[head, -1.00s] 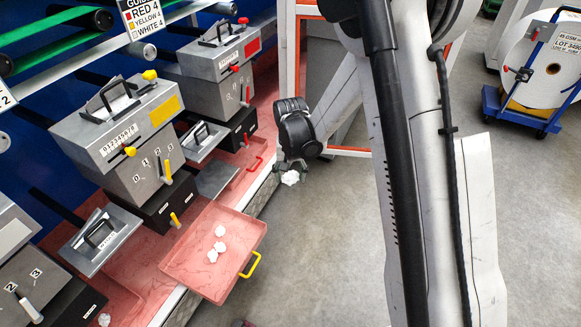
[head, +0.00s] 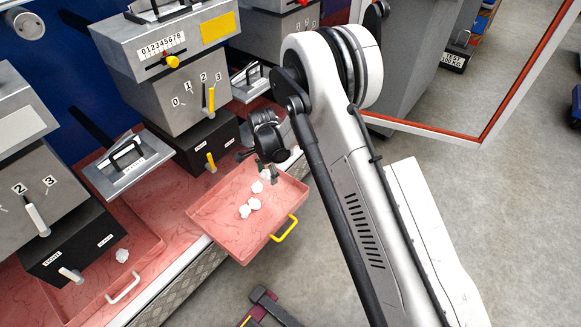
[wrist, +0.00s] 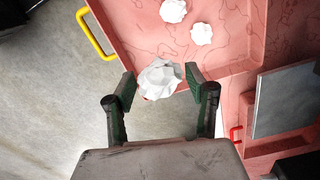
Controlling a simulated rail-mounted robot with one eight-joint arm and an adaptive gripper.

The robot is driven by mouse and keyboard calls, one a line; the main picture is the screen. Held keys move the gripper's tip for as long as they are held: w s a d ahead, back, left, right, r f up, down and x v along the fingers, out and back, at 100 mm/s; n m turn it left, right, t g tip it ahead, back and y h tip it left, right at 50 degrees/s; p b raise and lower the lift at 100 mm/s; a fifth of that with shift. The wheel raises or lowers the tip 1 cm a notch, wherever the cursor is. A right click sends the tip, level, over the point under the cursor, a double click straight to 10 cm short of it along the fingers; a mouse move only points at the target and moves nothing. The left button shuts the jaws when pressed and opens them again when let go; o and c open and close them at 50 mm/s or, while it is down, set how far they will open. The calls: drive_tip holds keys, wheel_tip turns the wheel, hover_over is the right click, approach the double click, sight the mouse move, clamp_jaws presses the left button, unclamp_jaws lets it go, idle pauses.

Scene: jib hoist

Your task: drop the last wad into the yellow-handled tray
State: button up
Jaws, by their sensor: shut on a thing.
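The yellow-handled tray (head: 225,218) is a shallow pink tray, pulled out over the bench's front edge, with its yellow handle (head: 285,229) at the front right. Three crumpled white wads (head: 253,204) lie in it; two of them (wrist: 201,33) show in the wrist view. How high the wad is above the tray floor is hard to tell.
A grey dispenser with yellow knobs (head: 175,98) stands behind the tray. To the left, a white-handled tray (head: 90,300) holds one wad (head: 122,255). Open floor (head: 330,270) lies in front of the tray.

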drive_tip(key=m+b, duration=0.2)
drive_tip(key=b, duration=0.1)
hover_over(254, 201)
wheel_tip(254, 201, down, 8)
drive_tip(key=shift+r, duration=0.15)
drive_tip(key=shift+f+b, duration=1.1)
drive_tip(key=shift+f, duration=1.75)
drive_tip(key=o, duration=0.9)
drive_tip(key=shift+o, duration=0.2)
wheel_tip(254, 201, up, 12)
